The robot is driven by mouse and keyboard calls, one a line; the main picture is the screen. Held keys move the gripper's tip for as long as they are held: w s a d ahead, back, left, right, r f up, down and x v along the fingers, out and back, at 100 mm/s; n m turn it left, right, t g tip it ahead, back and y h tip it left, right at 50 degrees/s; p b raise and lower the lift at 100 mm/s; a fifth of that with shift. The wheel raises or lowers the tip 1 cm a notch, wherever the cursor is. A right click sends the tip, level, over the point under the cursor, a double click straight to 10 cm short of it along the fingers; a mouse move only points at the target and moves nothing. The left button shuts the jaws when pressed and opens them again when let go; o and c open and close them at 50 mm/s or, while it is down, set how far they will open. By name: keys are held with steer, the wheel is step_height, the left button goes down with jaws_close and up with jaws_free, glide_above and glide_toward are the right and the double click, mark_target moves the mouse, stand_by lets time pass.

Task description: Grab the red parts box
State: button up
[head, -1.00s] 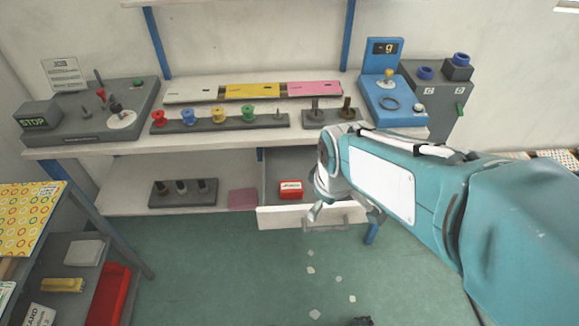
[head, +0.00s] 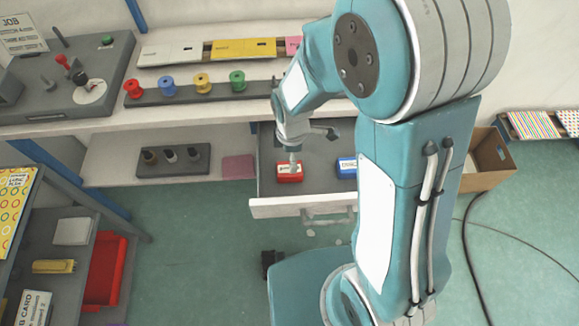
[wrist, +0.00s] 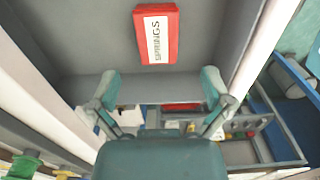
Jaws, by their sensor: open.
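The red parts box (head: 289,177) lies in the open drawer (head: 275,207), towards its left side. In the wrist view the red parts box (wrist: 172,36) lies on the grey drawer floor beyond my fingertips, its white label reading SPRINGS. My gripper (head: 312,150) hangs over the drawer, one finger overlapping the box's top edge in the head view. In the wrist view my gripper (wrist: 160,84) has its two fingers wide apart with nothing between them. The box is not between the fingers; I cannot tell the exact height gap.
A blue box (head: 347,168) lies right of the red one in the drawer. The shelf above holds coloured spools (head: 201,82). A dark rack (head: 173,160) and a pink pad (head: 238,167) sit left of the drawer. A cardboard box (head: 487,160) stands right; green floor is open in front.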

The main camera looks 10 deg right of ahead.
mark_target(283, 176)
steer(key=f, duration=0.7)
steer(key=shift+w+a+f, duration=0.2)
steer(key=shift+a+f, duration=0.1)
steer(key=c, duration=1.1)
